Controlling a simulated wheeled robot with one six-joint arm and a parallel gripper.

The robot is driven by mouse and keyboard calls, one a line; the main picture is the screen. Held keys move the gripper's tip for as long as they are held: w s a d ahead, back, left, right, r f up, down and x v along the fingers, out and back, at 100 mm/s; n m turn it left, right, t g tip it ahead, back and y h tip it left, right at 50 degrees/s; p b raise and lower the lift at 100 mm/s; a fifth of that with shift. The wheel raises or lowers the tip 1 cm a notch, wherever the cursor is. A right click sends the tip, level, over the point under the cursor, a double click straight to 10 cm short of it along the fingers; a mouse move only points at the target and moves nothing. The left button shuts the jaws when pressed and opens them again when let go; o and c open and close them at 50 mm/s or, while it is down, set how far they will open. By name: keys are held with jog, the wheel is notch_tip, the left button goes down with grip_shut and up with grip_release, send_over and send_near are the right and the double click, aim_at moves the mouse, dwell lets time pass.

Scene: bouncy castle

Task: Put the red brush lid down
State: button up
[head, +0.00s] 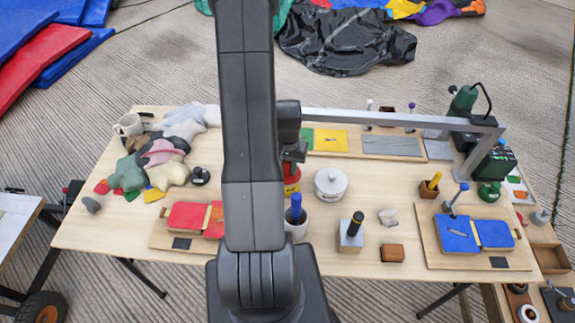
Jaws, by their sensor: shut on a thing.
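My gripper (294,153) is mostly hidden behind my own arm, and only a dark part of it shows at the arm's right edge. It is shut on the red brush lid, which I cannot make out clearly. Just below it stands a red jar with a yellow label (291,182), its left side covered by my arm. I cannot tell whether the lid touches the jar.
A white lidded pot (330,184) stands right of the red jar. A white cup with a blue-handled tool (296,222) and a block holding a black-handled tool (351,234) are in front. A grey metal bar (400,117) spans the back. Bare tabletop (385,187) shows right of the pot.

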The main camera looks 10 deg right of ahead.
jog(key=shift+f+b, duration=0.2)
jog(key=shift+b, duration=0.1)
jog(key=o, duration=1)
jog(key=shift+r, duration=0.1)
notch_tip(320, 180, up, 12)
jog(key=shift+r+b, duration=0.15)
jog(key=shift+b, duration=0.4)
notch_tip(320, 180, down, 13)
jog(key=shift+r+p, duration=0.2)
jog(key=shift+p, duration=0.35)
jog(key=shift+r, duration=0.2)
